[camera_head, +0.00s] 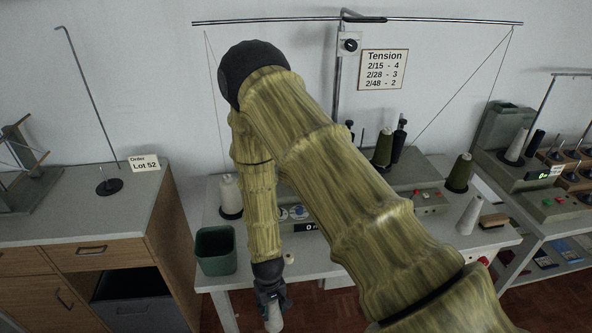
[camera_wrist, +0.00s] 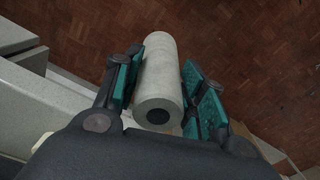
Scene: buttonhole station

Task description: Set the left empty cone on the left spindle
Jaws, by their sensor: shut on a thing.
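My gripper (camera_head: 271,294) hangs in front of the table's front edge, low in the head view. It is shut on a pale grey empty cone (camera_head: 274,318), whose lower part shows below the fingers. In the wrist view the cone (camera_wrist: 158,72) lies between the teal finger pads, its round end with a dark hole towards the camera, with floor behind it. A second pale grey cone (camera_head: 470,214) stands at the table's right. I cannot make out a bare left spindle; my arm covers the middle of the winding machine.
A dark green bin (camera_head: 215,250) stands on the table's left front, near my forearm. A white yarn cone (camera_head: 230,193) is behind it. Olive yarn cones (camera_head: 459,172) and a brush (camera_head: 493,221) are at the right. A wooden cabinet (camera_head: 95,225) stands left.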

